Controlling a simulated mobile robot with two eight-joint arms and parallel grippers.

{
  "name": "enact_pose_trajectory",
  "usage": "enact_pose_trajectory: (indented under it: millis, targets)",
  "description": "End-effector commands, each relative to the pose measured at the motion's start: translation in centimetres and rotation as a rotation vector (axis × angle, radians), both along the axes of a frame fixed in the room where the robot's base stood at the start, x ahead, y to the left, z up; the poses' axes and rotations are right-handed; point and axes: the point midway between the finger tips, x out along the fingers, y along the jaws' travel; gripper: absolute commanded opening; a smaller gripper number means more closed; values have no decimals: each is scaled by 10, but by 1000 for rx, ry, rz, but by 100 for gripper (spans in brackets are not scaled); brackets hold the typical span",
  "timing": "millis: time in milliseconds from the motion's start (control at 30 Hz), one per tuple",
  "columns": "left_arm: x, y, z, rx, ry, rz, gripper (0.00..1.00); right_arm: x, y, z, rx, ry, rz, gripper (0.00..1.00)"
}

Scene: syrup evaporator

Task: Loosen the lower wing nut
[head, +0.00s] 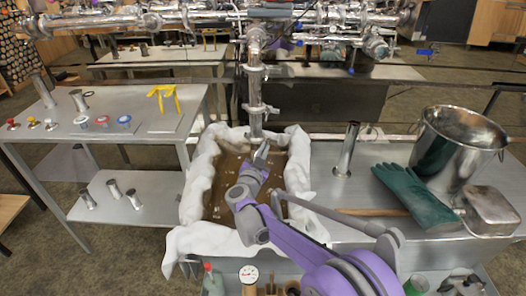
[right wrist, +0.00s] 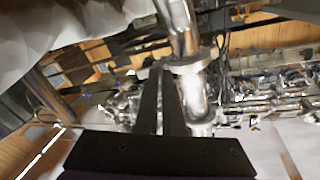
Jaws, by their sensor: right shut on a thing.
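A shiny vertical pipe (head: 255,85) comes down over the syrup pan (head: 225,192), with clamps along it. The lower clamp (head: 260,109) is a ring around the pipe; it also shows in the right wrist view (right wrist: 190,64). My right gripper (head: 262,150) reaches up from the front, near the pipe's lower end. In the right wrist view its dark fingers (right wrist: 161,72) are close together, with tips beside the lower clamp. They are shut on a small part there, apparently the lower wing nut, which the fingers hide. My left gripper is not in view.
White cloth (head: 200,190) surrounds the brown-filled pan. On the right bench are a steel cylinder (head: 346,150), green gloves (head: 412,195) and a metal bucket (head: 455,145). The left table (head: 60,130) holds small items and a yellow stand (head: 164,98).

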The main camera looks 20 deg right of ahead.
Motion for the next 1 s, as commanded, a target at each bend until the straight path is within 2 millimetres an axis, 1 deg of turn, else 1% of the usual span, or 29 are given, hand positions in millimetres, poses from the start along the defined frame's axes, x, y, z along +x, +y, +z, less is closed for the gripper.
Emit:
enact_pose_trajectory:
  millis: [200,400,900,1000]
  targets:
    - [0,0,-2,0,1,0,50,0,-1,0,-97,57,0,0]
    - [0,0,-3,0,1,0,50,0,-1,0,-144,84,0,0]
    - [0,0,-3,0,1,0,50,0,-1,0,-160,93,0,0]
    - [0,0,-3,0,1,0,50,0,-1,0,-160,93,0,20]
